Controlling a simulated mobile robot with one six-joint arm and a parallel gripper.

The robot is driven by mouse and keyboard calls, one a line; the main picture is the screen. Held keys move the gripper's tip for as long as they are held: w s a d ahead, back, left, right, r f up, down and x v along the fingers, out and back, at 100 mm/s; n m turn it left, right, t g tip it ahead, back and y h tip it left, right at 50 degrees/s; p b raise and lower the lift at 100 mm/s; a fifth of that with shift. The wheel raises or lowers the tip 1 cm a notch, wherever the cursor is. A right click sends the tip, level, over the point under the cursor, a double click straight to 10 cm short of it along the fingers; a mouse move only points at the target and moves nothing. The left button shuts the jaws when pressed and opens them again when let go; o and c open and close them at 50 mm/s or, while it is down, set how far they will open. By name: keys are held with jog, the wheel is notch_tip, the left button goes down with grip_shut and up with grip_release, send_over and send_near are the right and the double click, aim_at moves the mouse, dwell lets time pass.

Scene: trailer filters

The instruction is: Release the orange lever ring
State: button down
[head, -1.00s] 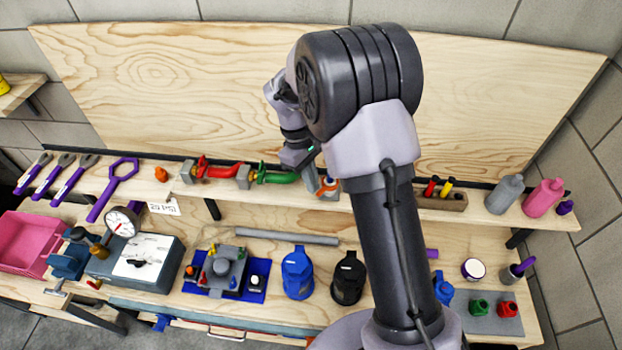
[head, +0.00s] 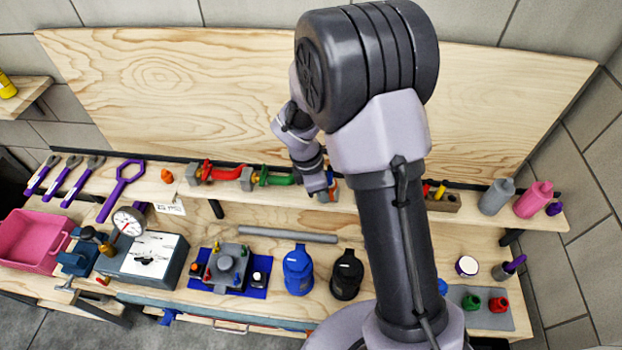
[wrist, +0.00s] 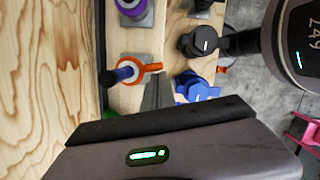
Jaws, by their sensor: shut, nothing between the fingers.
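The orange lever ring (wrist: 131,68) shows in the wrist view around a dark blue-purple post, with a short orange handle reaching right. It sits on a grey plate on the wooden shelf. My gripper (wrist: 158,78) is shut and empty, its grey fingertips just below the orange handle in the picture. I cannot tell whether they touch it. In the head view only a sliver of orange (head: 335,186) shows beside my gripper (head: 326,194); my wrist hides the rest.
Green (head: 277,179) and red (head: 220,172) lever valves stand left along the shelf. A purple ring fitting (wrist: 131,6) is nearby in the wrist view. A blue container (head: 298,270) and a black one (head: 347,275) stand on the bench below. The back board is bare.

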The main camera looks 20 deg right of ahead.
jog(key=shift+s+d+n, duration=0.25)
jog(key=shift+d+n, duration=0.1)
jog(key=shift+n, duration=0.55)
jog(key=shift+w+p, duration=0.15)
jog(key=shift+p, duration=0.15)
jog(key=shift+w+p, duration=0.35)
jog(key=shift+w, duration=0.35)
jog(key=a+r+p, duration=0.1)
jog(key=a+r, duration=0.5)
jog(key=r, duration=0.3)
jog(key=shift+a+r, duration=0.25)
jog(key=shift+r, duration=0.15)
